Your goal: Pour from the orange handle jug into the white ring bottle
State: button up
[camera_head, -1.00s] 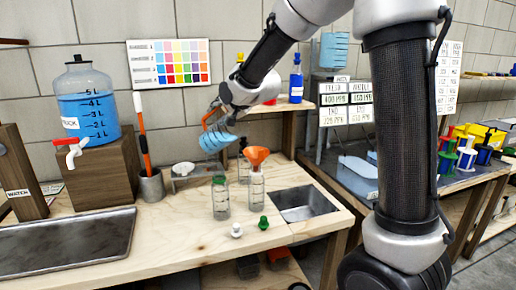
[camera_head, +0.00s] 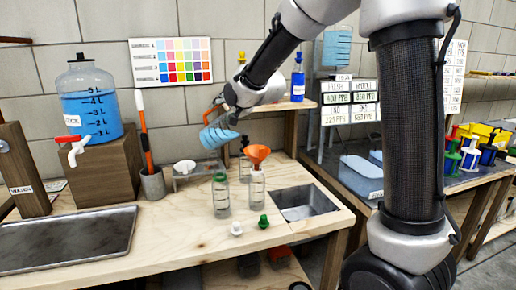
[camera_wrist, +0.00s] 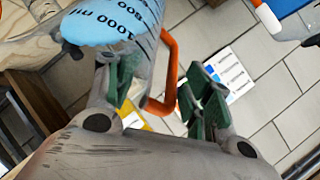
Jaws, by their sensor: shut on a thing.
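The jug (camera_head: 219,135) has an orange handle (camera_head: 211,112), printed marks and blue liquid. It is tilted in the air, up and left of the bottles in the head view. My gripper (camera_head: 230,112) is shut on it; the wrist view shows the handle (camera_wrist: 170,75) between the green-padded fingers of my gripper (camera_wrist: 160,92) and the jug (camera_wrist: 112,25) beyond. A clear bottle (camera_head: 257,190) stands upright with an orange funnel (camera_head: 257,154) in its mouth; its ring looks pale, but is too small to be sure. A green-ringed bottle (camera_head: 221,197) stands to its left. No stream shows.
A third, dark-topped bottle (camera_head: 244,166) stands behind. A white cap (camera_head: 236,229) and a green cap (camera_head: 263,221) lie in front. A sink (camera_head: 303,204) is at right, a tap tank (camera_head: 88,105) and metal tray (camera_head: 65,241) at left. A shelf (camera_head: 290,105) is behind.

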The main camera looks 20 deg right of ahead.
jog(key=shift+s+d+r+t+y+p, duration=0.3)
jog(key=shift+s+r+t+y+p, duration=0.1)
jog(key=shift+r+t+p, duration=0.25)
dwell(1.9)
